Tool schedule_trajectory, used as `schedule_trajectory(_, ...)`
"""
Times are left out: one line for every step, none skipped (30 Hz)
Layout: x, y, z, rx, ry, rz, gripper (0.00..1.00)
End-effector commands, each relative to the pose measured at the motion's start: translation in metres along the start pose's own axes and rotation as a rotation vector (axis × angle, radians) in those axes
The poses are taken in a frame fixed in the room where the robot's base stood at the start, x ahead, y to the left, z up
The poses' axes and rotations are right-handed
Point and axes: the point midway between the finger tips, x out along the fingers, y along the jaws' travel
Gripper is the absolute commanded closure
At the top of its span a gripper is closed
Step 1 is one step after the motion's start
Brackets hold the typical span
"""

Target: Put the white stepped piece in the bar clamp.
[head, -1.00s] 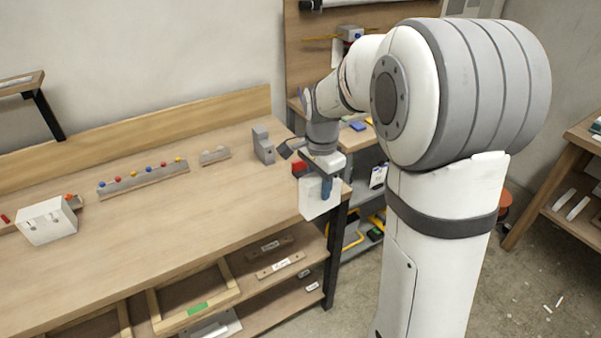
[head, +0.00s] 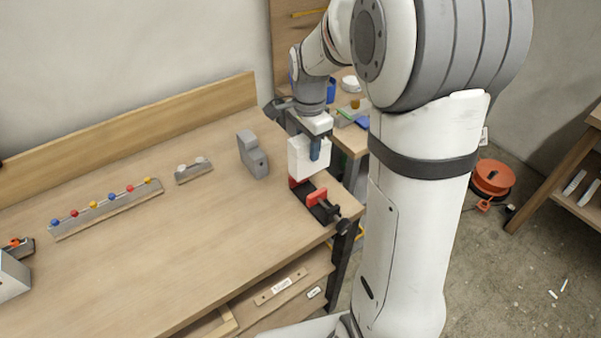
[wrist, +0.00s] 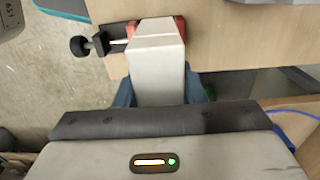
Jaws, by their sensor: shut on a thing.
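The white stepped piece (head: 304,160) is held upright by my gripper (head: 315,149) near the right end of the workbench. My gripper is shut on it, with a blue finger against its side. In the wrist view the white piece (wrist: 157,68) sits between the blue fingers (wrist: 157,95). The bar clamp (head: 317,198), with red jaws and a black screw handle, lies at the bench's front right edge. The piece is above and just behind the clamp in the head view. In the wrist view the piece covers part of the clamp (wrist: 98,45); whether they touch is unclear.
A grey stepped block (head: 252,155) stands left of my gripper on the workbench (head: 150,235). A rail with coloured knobs (head: 105,208) and a small grey holder (head: 193,170) lie further left. An orange cable reel (head: 492,178) is on the floor at right.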

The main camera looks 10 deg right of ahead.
Motion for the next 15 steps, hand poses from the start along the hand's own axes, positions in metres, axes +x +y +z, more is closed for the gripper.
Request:
schedule_trajectory(0.011,0.001,0.002,-0.005,-0.002,0.005,0.92)
schedule_trajectory(0.017,0.000,0.003,-0.007,-0.002,0.005,0.92)
schedule_trajectory(0.024,-0.001,0.004,-0.011,-0.002,0.004,0.92)
schedule_trajectory(0.029,-0.001,0.005,-0.013,-0.002,0.005,0.92)
schedule_trajectory(0.033,-0.001,0.006,-0.015,-0.002,0.004,0.92)
schedule_trajectory(0.037,-0.002,0.007,-0.018,-0.001,0.003,0.92)
schedule_trajectory(0.040,-0.002,0.008,-0.019,-0.001,0.003,0.92)
schedule_trajectory(0.042,-0.003,0.009,-0.021,-0.001,0.002,0.92)
schedule_trajectory(0.045,-0.003,0.009,-0.023,-0.001,0.002,0.92)
schedule_trajectory(0.048,-0.003,0.010,-0.024,-0.001,0.002,0.92)
schedule_trajectory(0.052,-0.003,0.011,-0.026,-0.001,0.003,0.92)
schedule_trajectory(0.059,-0.003,0.011,-0.027,-0.001,0.004,0.92)
schedule_trajectory(0.064,-0.003,0.012,-0.028,-0.002,0.005,0.92)
schedule_trajectory(0.068,-0.004,0.012,-0.028,-0.002,0.004,0.92)
schedule_trajectory(0.073,-0.004,0.012,-0.029,-0.001,0.003,0.92)
